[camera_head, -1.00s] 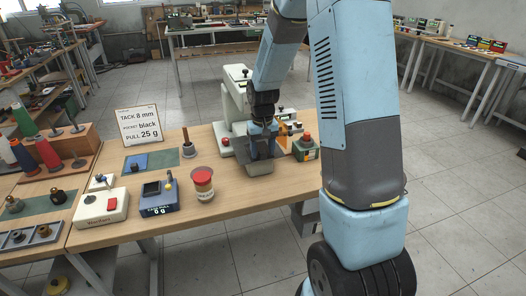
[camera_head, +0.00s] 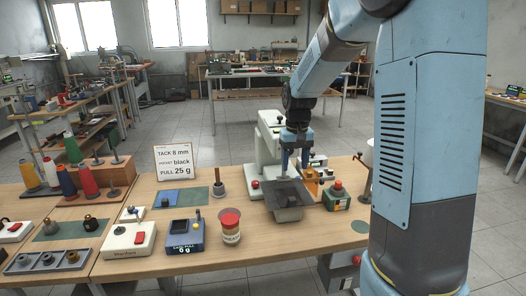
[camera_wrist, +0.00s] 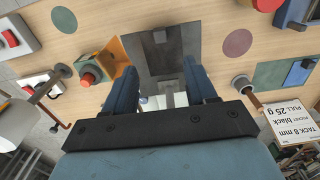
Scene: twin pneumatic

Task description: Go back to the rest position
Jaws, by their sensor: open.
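My gripper (camera_head: 296,160) hangs fingers-down over the workbench (camera_head: 205,263), just above and behind a dark grey sloped plate (camera_head: 287,207). In the wrist view my gripper (camera_wrist: 162,85) shows two blue fingers spread apart, with nothing held between them. The dark plate (camera_wrist: 160,40) lies beyond and between the fingers there. A white machine (camera_head: 270,135) stands behind the gripper, partly hidden by it. A green box with a red button (camera_head: 337,197) and an orange bracket (camera_head: 313,183) are just to the right.
A red-topped cup (camera_head: 230,228), a blue scale (camera_head: 185,237) reading 0 g and a white box with a red button (camera_head: 130,240) stand along the front. A sign (camera_head: 174,161) reads TACK 8 mm, POCKET black, PULL 25 g. Spools (camera_head: 68,180) stand at left.

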